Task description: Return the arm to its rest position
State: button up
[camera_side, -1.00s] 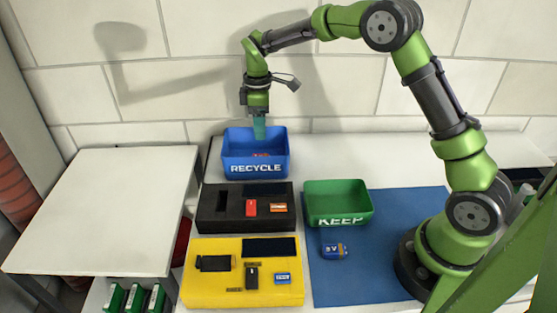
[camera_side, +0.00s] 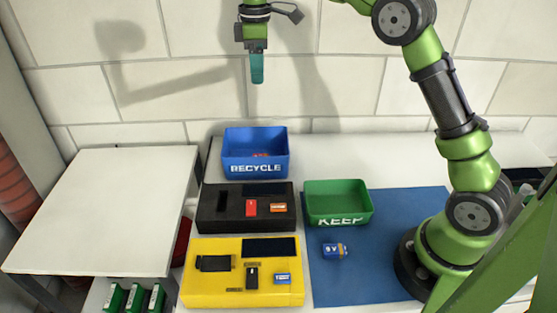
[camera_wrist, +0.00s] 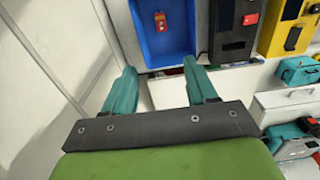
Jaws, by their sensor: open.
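My gripper (camera_side: 257,70) hangs in the air well above the blue RECYCLE bin (camera_side: 256,172) in the side view, fingers pointing down. In the wrist view my gripper (camera_wrist: 162,88) shows two teal fingers spread apart with nothing between them. The blue bin also shows in the wrist view (camera_wrist: 148,35), with a small red-orange item (camera_wrist: 160,21) lying inside it. My arm reaches up and over from its base at the right.
A black tray (camera_side: 228,220) and a yellow tray (camera_side: 215,290) hold small parts. A white side table (camera_side: 100,210) is bare on top.

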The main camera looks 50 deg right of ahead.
jog(key=s+a+m+t+y, duration=0.1)
jog(key=s+m, duration=0.5)
jog(key=s, duration=0.7)
jog(key=s+a+f+m+t+y, duration=0.1)
jog(key=s+m+t, duration=0.5)
jog(key=s, duration=0.8)
jog(key=shift+s+a+f+m, duration=0.15)
jog(key=shift+a+m, duration=0.35)
jog(key=shift+a, duration=0.35)
